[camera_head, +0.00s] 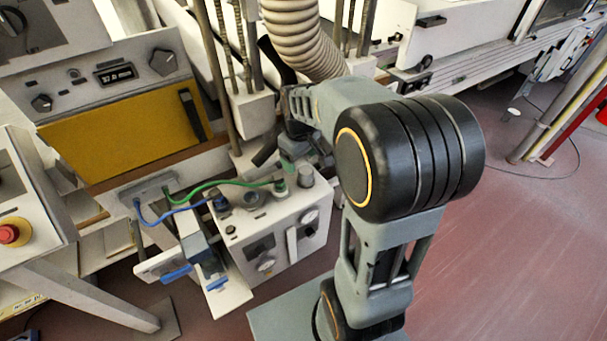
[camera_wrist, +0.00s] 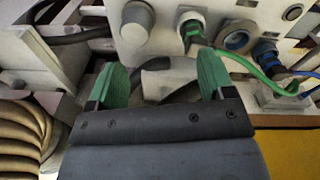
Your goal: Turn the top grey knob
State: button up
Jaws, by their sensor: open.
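The grey knob (camera_head: 306,174) stands on the top face of a white control box (camera_head: 283,222), at its right end. In the wrist view the round grey knob (camera_wrist: 137,23) is at the upper left, beyond my fingertips. My gripper (camera_wrist: 163,75) is open, with green finger pads spread apart and nothing between them except a pale curved part behind. The knob is not between the pads. In the head view my gripper (camera_head: 291,157) is close above and behind the box's top, small and partly hidden by my arm.
A green cable (camera_head: 220,184) and a blue cable (camera_head: 165,216) plug in beside the knob. The green connector (camera_wrist: 191,28) is its near neighbour. A ribbed hose (camera_head: 303,35) hangs behind my wrist. A yellow panel (camera_head: 125,122) stands left; open floor (camera_head: 500,240) lies right.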

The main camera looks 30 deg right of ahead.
jog(key=n, duration=0.1)
send_over(305, 170)
jog(key=shift+g, duration=0.4)
jog(key=f, duration=0.4)
jog(key=shift+s+a, duration=0.15)
jog(key=shift+s, duration=0.05)
jog(key=f, duration=0.6)
jog(key=shift+w+f, duration=0.2)
jog(key=shift+f, duration=0.85)
jog(key=shift+c, duration=0.3)
jog(key=c, duration=0.9)
jog(key=shift+o, duration=0.2)
jog(key=shift+b, duration=0.3)
jog(key=shift+m, duration=1)
jog(key=o, duration=0.9)
